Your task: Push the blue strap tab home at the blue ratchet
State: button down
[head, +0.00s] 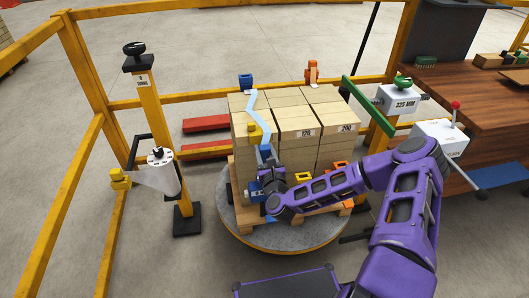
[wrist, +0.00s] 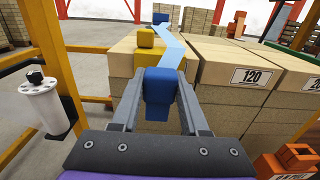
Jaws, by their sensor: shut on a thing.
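My gripper (wrist: 157,100) is shut on the blue strap tab (wrist: 158,92), which sits between its two fingers. In the head view my gripper (head: 267,158) is at the front face of the box stack, toward its left side. The light blue strap (head: 258,106) runs from the back over the top of the boxes toward the tab; it also shows in the wrist view (wrist: 171,50). The blue ratchet (head: 254,188) is low at the front left of the load, below the tab and partly hidden by my gripper. The tab is apart from it.
The stacked boxes (head: 297,121) stand on a pallet on a round turntable (head: 285,237). A yellow corner piece (head: 255,132) lies under the strap at the front top edge. Yellow (head: 303,177) and orange (head: 340,167) ratchets are to the right. A wrap post (head: 160,110) stands left.

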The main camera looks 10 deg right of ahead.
aim_at(264, 162)
notch_tip(264, 162, down, 2)
jog(key=shift+f+b, duration=0.15)
jog(key=shift+b, duration=0.7)
jog(key=shift+f, duration=2.05)
jog(key=shift+f, duration=0.25)
jog(key=shift+f, duration=0.35)
jog(key=shift+f, duration=0.2)
jog(key=shift+f, duration=0.4)
jog(key=shift+f, duration=0.15)
